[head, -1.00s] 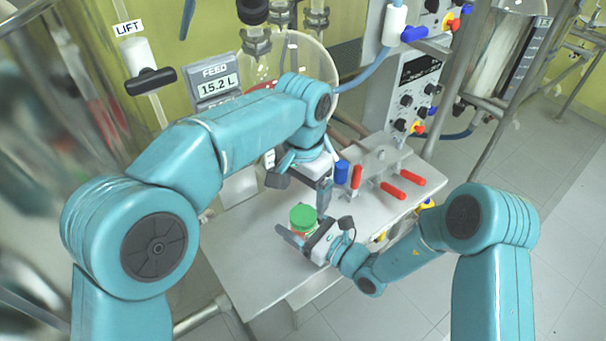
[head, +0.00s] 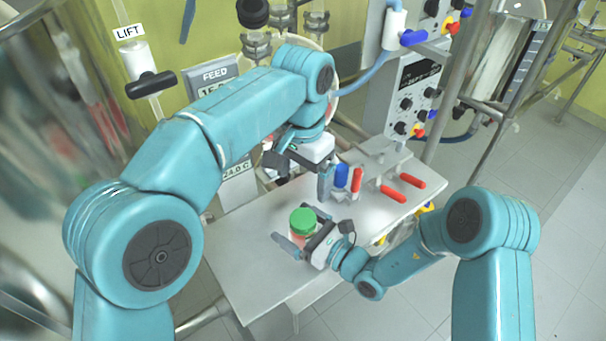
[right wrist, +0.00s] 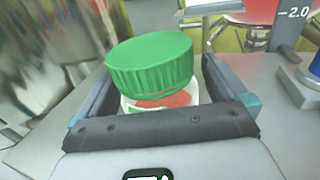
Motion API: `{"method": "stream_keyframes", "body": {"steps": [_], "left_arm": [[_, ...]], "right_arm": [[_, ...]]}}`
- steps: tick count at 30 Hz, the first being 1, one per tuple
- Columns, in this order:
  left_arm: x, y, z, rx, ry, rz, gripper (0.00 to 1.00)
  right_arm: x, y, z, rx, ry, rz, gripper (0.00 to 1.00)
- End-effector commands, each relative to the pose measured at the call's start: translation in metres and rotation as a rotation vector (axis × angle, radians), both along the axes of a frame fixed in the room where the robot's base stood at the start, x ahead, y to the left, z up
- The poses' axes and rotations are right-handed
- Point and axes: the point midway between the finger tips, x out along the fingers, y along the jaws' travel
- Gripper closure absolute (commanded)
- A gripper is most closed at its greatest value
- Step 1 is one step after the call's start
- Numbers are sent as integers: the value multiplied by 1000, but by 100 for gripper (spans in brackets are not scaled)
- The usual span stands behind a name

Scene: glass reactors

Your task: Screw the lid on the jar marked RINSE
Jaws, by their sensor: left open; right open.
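The jar (right wrist: 172,99) with red contents stands on the bench between my right gripper's fingers. A green ribbed lid (head: 302,221) sits on its mouth; in the right wrist view the lid (right wrist: 150,66) looks slightly tilted. I cannot tell how far its thread is engaged. No RINSE marking is readable; the jar's lower part is hidden. My right gripper (head: 299,240) is open, low around the jar, with a finger on each side; in the right wrist view gaps show beside the jar. My left gripper (head: 300,178) is open and empty, above and behind the lid.
The FEED display (head: 212,82) and glassware (head: 316,22) are at the back. The bench's front left is clear.

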Motion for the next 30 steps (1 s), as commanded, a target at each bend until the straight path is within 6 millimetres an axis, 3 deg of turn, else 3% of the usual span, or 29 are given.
{"method": "stream_keyframes", "body": {"steps": [5,21,30], "left_arm": [[0,0,-3,0,0,0,9],[0,0,-18,0,0,0,9],[0,0,-20,0,0,0,9]], "right_arm": [[-10,-14,-1,-1,2,-3,0],[-87,-110,-1,1,1,-6,0],[-102,-127,0,0,0,-1,0]]}}
